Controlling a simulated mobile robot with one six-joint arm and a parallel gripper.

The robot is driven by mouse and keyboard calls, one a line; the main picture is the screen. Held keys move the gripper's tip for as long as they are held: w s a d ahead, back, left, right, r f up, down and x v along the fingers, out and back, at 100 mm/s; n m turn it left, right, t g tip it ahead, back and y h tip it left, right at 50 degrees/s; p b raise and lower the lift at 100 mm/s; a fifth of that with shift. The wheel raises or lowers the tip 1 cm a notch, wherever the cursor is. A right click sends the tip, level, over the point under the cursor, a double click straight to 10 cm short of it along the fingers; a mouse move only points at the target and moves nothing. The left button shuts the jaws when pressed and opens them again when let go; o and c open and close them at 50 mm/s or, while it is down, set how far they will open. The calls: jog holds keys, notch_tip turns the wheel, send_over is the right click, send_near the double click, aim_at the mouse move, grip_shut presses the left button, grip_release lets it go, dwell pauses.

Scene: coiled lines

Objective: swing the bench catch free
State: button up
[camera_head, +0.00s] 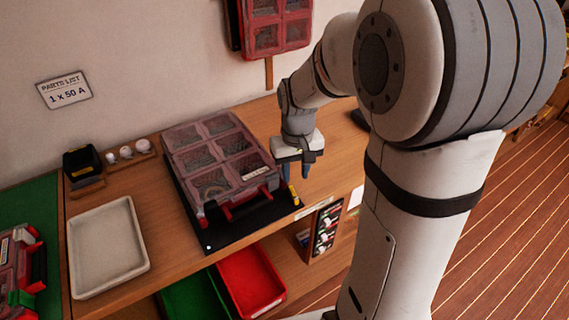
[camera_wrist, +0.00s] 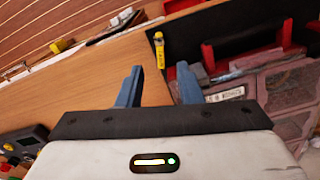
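The bench catch looks to be the small yellow piece (camera_head: 294,194) at the right front corner of the black mat, beside the organizer case (camera_head: 218,160). In the wrist view the yellow catch (camera_wrist: 160,50) lies just beyond the fingertips, roughly in line with the gap between them. My gripper (camera_head: 296,172) hangs just above and behind the catch, fingers pointing down. Its two blue fingers are apart with nothing between them, as the wrist view shows (camera_wrist: 160,70). The case is shut, with a clear lid and red latches. Whether the catch touches the case cannot be told.
The black mat (camera_head: 215,242) lies under the case. A pale tray (camera_head: 107,247) and a black box (camera_head: 83,163) stand to the left. Red (camera_head: 249,280) and green bins sit below the bench edge. The wooden bench top right of the case is mostly clear.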

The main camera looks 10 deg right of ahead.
aim_at(294, 195)
jog(key=shift+w+f, duration=0.25)
jog(key=shift+f, duration=0.1)
notch_tip(294, 195, down, 8)
jog(key=shift+r, duration=0.25)
jog(key=shift+c, duration=0.4)
grip_shut()
